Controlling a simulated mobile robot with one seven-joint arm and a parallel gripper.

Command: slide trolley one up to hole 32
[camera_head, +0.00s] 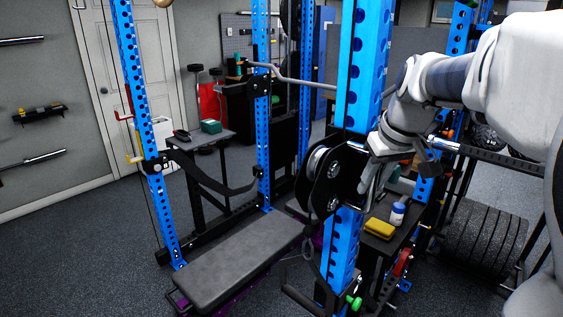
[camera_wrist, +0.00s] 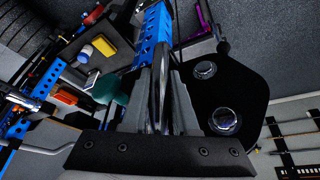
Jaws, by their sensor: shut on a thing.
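The trolley (camera_head: 322,192), a black plate with round silver rollers and bolts, sits on the near blue upright (camera_head: 362,75) at about mid-height in the head view. In the wrist view its black plate (camera_wrist: 245,88) is right of the fingers, and the blue upright (camera_wrist: 155,35) runs beyond them. My gripper (camera_head: 368,185) is at the trolley's right side, by the upright. In the wrist view my gripper (camera_wrist: 160,80) is shut on a thin dark part of the trolley. The exact grip is partly hidden by the fingers. I cannot read any hole numbers.
A grey bench (camera_head: 235,262) lies left of the upright. A black strap (camera_head: 205,180) crosses the rack behind it. Weight plates (camera_head: 480,235) are farther right.

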